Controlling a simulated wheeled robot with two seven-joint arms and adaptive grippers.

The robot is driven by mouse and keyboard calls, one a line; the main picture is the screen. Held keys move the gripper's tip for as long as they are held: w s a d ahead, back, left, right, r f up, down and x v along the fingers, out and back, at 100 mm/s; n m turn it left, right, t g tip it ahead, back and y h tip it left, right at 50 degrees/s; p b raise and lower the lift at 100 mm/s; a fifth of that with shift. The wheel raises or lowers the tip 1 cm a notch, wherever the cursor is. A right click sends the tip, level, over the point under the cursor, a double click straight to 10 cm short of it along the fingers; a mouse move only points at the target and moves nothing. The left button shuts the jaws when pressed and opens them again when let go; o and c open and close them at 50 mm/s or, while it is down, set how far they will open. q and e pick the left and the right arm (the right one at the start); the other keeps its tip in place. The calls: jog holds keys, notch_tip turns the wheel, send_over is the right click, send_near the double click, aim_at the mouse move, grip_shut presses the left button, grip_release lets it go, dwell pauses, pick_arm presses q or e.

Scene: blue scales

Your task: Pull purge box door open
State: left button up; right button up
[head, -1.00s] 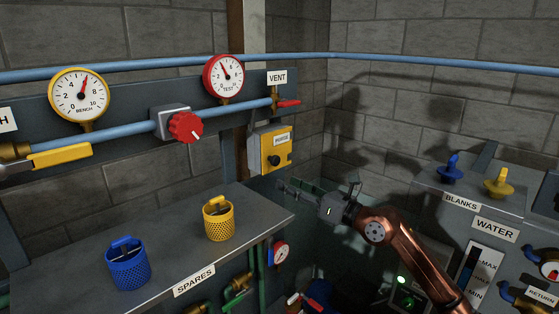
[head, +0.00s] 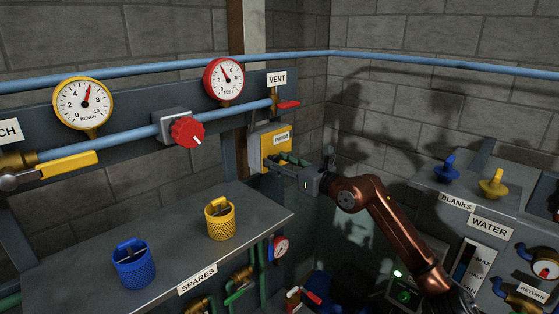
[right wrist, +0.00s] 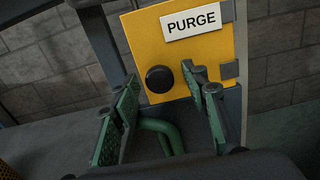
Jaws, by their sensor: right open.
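The purge box has a yellow door (head: 268,141) with a white PURGE label, on the wall below the VENT sign. In the right wrist view the door (right wrist: 198,60) looks shut, with a round black knob (right wrist: 159,79) left of its middle and hinges at its right edge. My right gripper (head: 275,161) is in front of the door and hides the knob in the head view. In the right wrist view its green-padded fingers (right wrist: 165,100) are spread, one on each side of the knob's line, with nothing held. I cannot tell whether they touch the door. My left gripper is not in view.
The grey spares bench (head: 160,255) holds a blue basket (head: 133,267) and a yellow basket (head: 220,221). A red-handled vent valve (head: 288,104) is above the box. Green pipes (right wrist: 165,132) run below it. The water cabinet (head: 425,187) stands at the right.

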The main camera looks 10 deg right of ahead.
grip_shut()
dwell(0.5)
